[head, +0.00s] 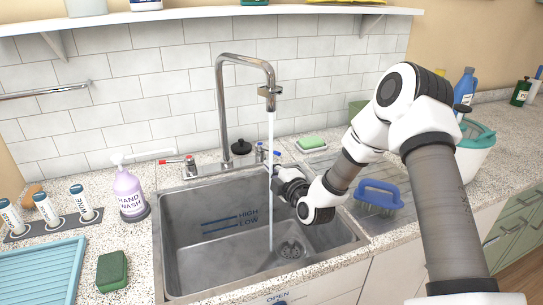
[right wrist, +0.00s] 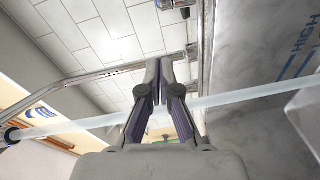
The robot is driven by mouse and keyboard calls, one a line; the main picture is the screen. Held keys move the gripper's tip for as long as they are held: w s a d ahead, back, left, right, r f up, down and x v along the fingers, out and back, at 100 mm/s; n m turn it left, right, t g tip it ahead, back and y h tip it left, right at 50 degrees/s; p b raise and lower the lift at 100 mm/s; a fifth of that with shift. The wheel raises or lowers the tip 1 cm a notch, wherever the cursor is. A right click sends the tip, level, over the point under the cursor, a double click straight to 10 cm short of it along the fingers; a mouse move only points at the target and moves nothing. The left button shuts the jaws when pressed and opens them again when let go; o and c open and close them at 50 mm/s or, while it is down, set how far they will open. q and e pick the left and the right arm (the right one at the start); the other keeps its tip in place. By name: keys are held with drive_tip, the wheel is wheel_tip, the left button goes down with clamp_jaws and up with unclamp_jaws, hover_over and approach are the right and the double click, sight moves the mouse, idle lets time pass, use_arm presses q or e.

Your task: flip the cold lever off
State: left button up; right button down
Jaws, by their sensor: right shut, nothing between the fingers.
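The cold lever (head: 276,153) has a blue tip and sits on the tap fitting behind the sink, right of the spout's base. A chrome fitting with a bit of blue, perhaps this lever's valve, shows at the top of the right wrist view (right wrist: 186,12). My right gripper (head: 272,168) is shut and empty, just in front of and below the lever, close to the water stream. Its fingertips also show in the right wrist view (right wrist: 165,65), pointing towards the tiled wall. I cannot tell whether they touch the lever. My left gripper is out of view.
Water (head: 270,205) runs from the tall chrome faucet (head: 222,95) into the sink (head: 200,215). A red-tipped lever (head: 170,161) is at the left. A blue-handled brush (head: 380,195) and a sponge (head: 312,143) lie right. A soap bottle (head: 129,190) stands left.

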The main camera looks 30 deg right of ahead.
sight(268, 150)
drive_tip(key=w+d+f+p, duration=0.1)
drive_tip(key=w+d, duration=0.3)
drive_tip(key=w, duration=0.2)
drive_tip(key=shift+d, duration=0.25)
drive_tip(key=shift+w, duration=0.15)
